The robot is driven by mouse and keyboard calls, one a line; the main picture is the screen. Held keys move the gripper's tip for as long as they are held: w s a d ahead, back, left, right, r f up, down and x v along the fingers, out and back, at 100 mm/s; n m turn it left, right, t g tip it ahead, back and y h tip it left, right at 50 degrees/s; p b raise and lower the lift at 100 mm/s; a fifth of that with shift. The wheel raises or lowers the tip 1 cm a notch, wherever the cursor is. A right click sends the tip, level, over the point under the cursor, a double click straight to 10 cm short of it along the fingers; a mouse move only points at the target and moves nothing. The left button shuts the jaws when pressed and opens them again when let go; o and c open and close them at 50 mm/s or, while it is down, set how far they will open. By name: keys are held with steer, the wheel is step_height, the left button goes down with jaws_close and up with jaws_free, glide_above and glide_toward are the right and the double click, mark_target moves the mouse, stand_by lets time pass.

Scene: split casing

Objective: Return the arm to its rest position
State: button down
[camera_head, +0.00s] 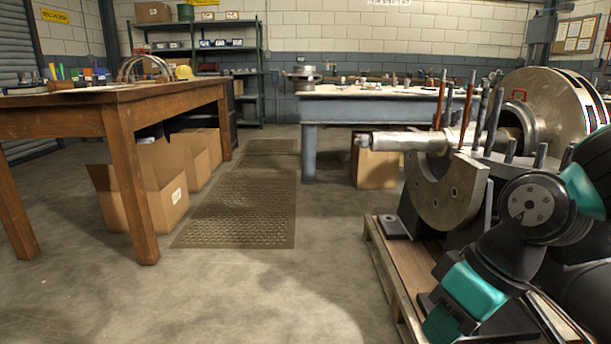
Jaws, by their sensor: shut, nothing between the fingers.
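Part of my arm (530,215), black with teal bands, shows at the lower right in the head view. It is bent and runs down past the bottom edge of the picture. My gripper's fingers cannot be seen. Behind my arm stands the split casing (445,195), a grey metal half-ring with a shaft (405,141) lying through it and several upright studs. My arm hides part of the casing's right side. A large round metal part (545,95) stands behind it at the right.
The casing rests on a wooden pallet (384,262). A wooden table (120,95) with tools stands at the left, cardboard boxes (150,195) below it. A rubber mat (240,205) lies on the floor. A workbench (309,140) and shelves stand behind. The floor at front left is clear.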

steer(key=s+a+r, duration=0.3)
steer(key=s+r, duration=0.1)
steer(key=s, duration=0.4)
step_height(320, 180, up, 37)
steer(key=p, duration=3.7)
steer(key=shift+w+n+g, duration=0.3)
steer(key=shift+w+g, duration=0.05)
steer(key=shift+g, duration=0.05)
steer(key=shift+r, duration=0.1)
steer(key=shift+d, duration=0.15)
